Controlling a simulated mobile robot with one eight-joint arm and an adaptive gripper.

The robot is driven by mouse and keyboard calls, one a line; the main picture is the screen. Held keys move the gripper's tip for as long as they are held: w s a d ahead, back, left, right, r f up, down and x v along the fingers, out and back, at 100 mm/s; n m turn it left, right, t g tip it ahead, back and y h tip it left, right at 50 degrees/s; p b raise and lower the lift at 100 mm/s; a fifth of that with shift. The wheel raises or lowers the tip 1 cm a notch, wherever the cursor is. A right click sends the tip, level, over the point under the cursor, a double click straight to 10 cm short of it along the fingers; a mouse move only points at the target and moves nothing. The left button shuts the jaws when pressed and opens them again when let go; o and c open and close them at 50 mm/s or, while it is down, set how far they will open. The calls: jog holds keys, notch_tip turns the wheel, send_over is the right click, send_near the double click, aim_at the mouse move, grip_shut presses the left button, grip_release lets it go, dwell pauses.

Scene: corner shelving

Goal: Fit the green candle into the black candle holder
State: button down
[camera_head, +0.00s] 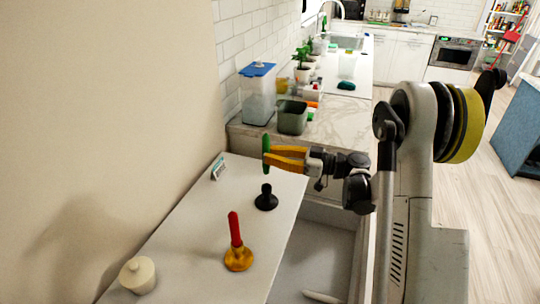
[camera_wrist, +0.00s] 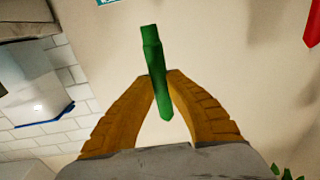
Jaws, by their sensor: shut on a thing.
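The green candle (camera_head: 266,153) is upright in the head view, held between the yellow-orange fingers of my gripper (camera_head: 272,156). The gripper is shut on it, with parts of the candle showing above and below the fingers. In the wrist view the candle (camera_wrist: 154,62) sits between the two fingertips (camera_wrist: 162,78), slightly tilted in the picture. The black candle holder (camera_head: 266,199) stands on the white shelf top, apart from the candle and below it in the head view. The holder does not show clearly in the wrist view.
A red candle in a gold holder (camera_head: 238,254) and a cream lidded jar (camera_head: 138,275) stand nearer on the white top (camera_head: 195,235). A small card-like item (camera_head: 218,167) is by the wall. A dark bin (camera_head: 292,118) and a blue-lidded container (camera_head: 258,95) stand on the counter behind.

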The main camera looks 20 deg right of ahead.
jog(key=shift+f+b, duration=1.8)
jog(key=shift+f, duration=0.65)
jog(key=shift+b, duration=0.45)
jog(key=shift+f+b, duration=0.55)
jog(key=shift+f, duration=0.95)
jog(key=c, duration=1.5)
grip_release()
jog(key=shift+o, duration=0.2)
jog(key=shift+d, duration=0.1)
jog(key=v, duration=1.2)
